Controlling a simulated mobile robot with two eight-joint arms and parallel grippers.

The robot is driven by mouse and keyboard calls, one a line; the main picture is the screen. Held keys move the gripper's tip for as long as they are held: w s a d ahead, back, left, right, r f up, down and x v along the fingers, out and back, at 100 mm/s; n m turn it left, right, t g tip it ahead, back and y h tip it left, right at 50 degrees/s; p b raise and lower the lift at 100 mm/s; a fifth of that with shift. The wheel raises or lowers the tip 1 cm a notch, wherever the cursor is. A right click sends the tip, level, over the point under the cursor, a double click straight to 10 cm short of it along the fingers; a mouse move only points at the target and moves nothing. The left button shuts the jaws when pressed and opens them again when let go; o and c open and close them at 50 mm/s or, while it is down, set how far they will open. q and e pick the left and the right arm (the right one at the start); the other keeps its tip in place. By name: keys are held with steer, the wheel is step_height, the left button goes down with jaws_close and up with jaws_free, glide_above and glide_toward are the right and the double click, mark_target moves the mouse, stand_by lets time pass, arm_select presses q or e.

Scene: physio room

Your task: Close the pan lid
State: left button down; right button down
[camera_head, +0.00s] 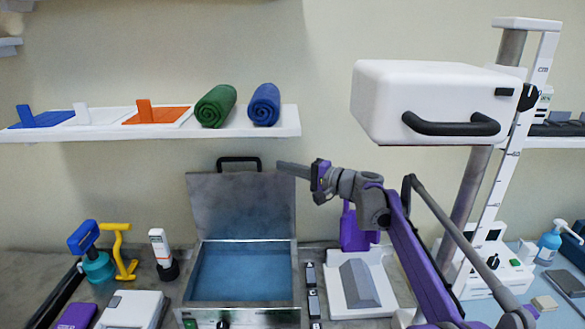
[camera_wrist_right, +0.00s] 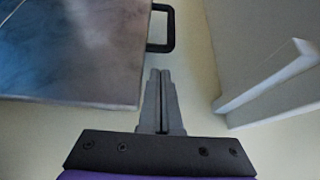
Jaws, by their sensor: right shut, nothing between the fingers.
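The pan is a metal basin (camera_head: 246,316) with blue-looking content or water, standing on the counter. Its grey metal lid (camera_head: 235,205) stands upright, open at the back. A black handle (camera_head: 239,160) sits on the lid's top edge. My right gripper (camera_head: 281,166) is shut and empty near the lid's upper right corner, seeming in front of or beside it. In the right wrist view, the shut fingers (camera_wrist_right: 160,75) point up between the lid (camera_wrist_right: 80,50) at left and a pale shelf. The handle (camera_wrist_right: 160,28) lies just beyond the fingertips. My left gripper is not in view.
A wall shelf (camera_head: 290,122) with rolled green (camera_head: 215,106) and blue (camera_head: 264,105) towels hangs above the lid. The same pale shelf edge appears at right in the wrist view (camera_wrist_right: 265,82). A white tray (camera_head: 341,302) with a grey wedge stands right of the pan; bottles and tools stand left.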

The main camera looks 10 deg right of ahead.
steer(key=x, duration=0.5)
steer(key=shift+w+a+p, duration=0.2)
steer(key=shift+w+p, duration=0.05)
steer(key=shift+p, duration=0.1)
steer(key=shift+s, duration=0.15)
steer(key=s+a+f+n+y+b, duration=0.1)
steer(key=s+a+f+n+y, duration=0.1)
steer(key=s+n, duration=0.35)
steer(key=s+a+f+n+y+b, duration=0.1)
steer(key=s+f+n+y, duration=0.1)
steer(key=s, duration=0.7)
steer(key=s+a+f+n+y+b, duration=0.2)
steer(key=s+f+n+b, duration=0.2)
steer(key=s+f, duration=0.5)
steer(key=shift+s+f+y+b, duration=0.3)
steer(key=shift+s+f+b, duration=0.1)
steer(key=shift+f+b, duration=0.75)
steer(key=shift+f+n, duration=0.1)
steer(key=shift+n, duration=0.15)
steer(key=shift+d+f, duration=0.1)
